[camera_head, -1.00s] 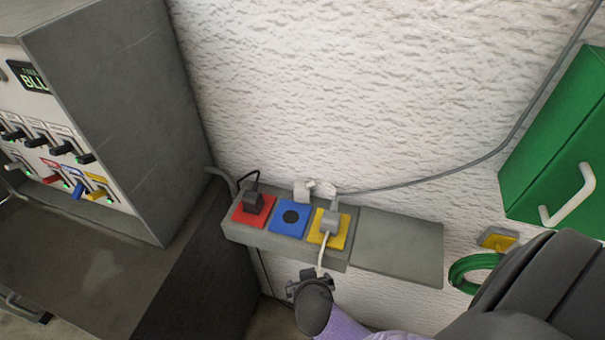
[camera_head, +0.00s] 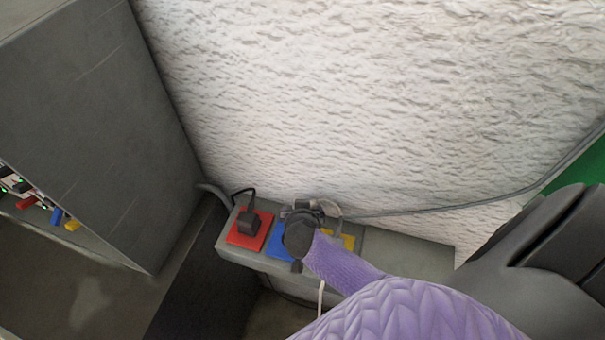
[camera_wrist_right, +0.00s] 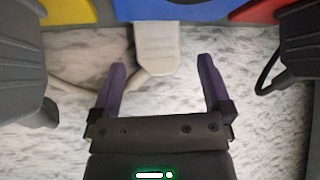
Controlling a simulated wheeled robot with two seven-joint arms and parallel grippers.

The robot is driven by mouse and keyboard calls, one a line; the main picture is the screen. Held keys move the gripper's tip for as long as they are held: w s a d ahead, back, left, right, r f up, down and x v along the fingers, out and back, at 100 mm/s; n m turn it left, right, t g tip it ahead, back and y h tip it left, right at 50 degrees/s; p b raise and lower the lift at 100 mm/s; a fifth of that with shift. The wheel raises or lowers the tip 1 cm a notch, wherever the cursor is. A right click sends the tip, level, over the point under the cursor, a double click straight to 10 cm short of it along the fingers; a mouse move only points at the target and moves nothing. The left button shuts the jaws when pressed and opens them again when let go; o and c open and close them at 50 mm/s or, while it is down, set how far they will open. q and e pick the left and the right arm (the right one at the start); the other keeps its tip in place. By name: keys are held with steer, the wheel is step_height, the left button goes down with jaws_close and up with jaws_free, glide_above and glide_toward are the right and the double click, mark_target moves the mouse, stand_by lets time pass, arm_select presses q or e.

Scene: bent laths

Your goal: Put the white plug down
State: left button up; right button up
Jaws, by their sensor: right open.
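In the right wrist view, the white plug (camera_wrist_right: 157,45) lies at the edge of the blue socket plate (camera_wrist_right: 170,9), with a pale cable bending off to the left. My right gripper (camera_wrist_right: 157,75) is open. Its purple fingers stand on either side of the plug's lower end in the picture, with a gap on both sides; I cannot tell the depth. In the head view, my right gripper (camera_head: 303,208) is over the back of the socket ledge (camera_head: 410,247), largely covering the blue plate (camera_head: 274,246) and hiding the white plug. My left gripper is not in view.
A dark plug (camera_head: 248,221) sits in the red plate (camera_head: 243,240) at left. The yellow plate (camera_head: 348,242) is partly behind my arm; a grey plug (camera_wrist_right: 20,75) stands there. A grey cable (camera_head: 430,213) runs along the wall (camera_head: 380,90). A grey cabinet (camera_head: 80,120) stands left.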

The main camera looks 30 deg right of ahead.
steer(key=shift+x, duration=1.1)
steer(key=shift+s+r, duration=0.1)
jaws_close()
